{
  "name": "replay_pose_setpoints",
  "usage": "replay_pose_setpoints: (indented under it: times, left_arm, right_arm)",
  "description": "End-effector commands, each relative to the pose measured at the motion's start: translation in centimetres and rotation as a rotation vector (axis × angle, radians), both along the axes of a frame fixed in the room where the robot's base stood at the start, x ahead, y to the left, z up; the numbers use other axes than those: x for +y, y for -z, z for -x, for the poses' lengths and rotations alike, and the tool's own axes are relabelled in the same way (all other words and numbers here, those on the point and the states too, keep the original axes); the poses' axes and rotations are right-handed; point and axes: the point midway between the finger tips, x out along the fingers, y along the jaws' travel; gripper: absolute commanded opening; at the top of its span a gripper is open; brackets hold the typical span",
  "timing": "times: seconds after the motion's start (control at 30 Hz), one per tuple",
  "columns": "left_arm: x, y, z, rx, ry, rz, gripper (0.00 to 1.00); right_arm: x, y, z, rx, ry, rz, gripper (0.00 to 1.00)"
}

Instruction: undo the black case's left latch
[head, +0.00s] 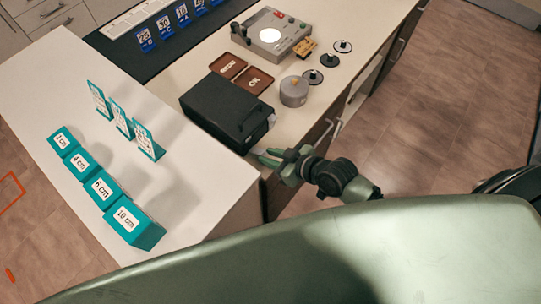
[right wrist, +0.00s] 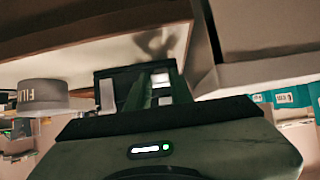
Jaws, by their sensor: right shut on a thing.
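The black case (head: 222,108) lies closed on the light worktop, with its handle (head: 251,124) on the side facing lower right. My right gripper (head: 266,157) is at the near end of that side, by the left latch. The wrist view shows its green fingers (right wrist: 152,88) against the dark case (right wrist: 104,74). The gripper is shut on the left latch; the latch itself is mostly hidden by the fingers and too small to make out. My left gripper is out of view.
Teal blocks (head: 103,188) and upright teal cards (head: 122,120) stand on the white counter at left. Behind the case are brown trays (head: 254,81), a grey cylinder (head: 294,92), black discs (head: 312,76) and a grey device (head: 271,34). Open floor lies at right.

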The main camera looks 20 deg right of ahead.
Motion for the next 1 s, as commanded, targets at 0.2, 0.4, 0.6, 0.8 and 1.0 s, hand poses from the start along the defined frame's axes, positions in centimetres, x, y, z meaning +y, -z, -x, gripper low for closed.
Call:
replay_pose_setpoints:
  times: [0.2, 0.4, 0.6, 0.8, 1.0]
  left_arm:
    - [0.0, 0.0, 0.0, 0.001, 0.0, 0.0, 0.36]
    - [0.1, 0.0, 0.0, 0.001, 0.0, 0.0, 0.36]
    - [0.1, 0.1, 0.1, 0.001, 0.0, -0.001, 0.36]
    - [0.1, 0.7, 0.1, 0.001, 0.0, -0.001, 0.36]
    - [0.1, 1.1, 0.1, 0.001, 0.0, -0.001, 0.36]
  right_arm:
    - [0.0, 0.0, 0.0, 0.001, 0.0, 0.001, 0.44]
    - [0.0, 0.0, 0.0, 0.001, 0.0, 0.001, 0.44]
    - [-0.3, -0.2, 0.4, 0.002, 0.0, 0.001, 0.44]
    - [-1.8, -1.8, 2.7, 0.002, -0.001, 0.004, 0.44]
    - [-3.2, -3.5, 4.8, 0.003, -0.001, 0.003, 0.44]
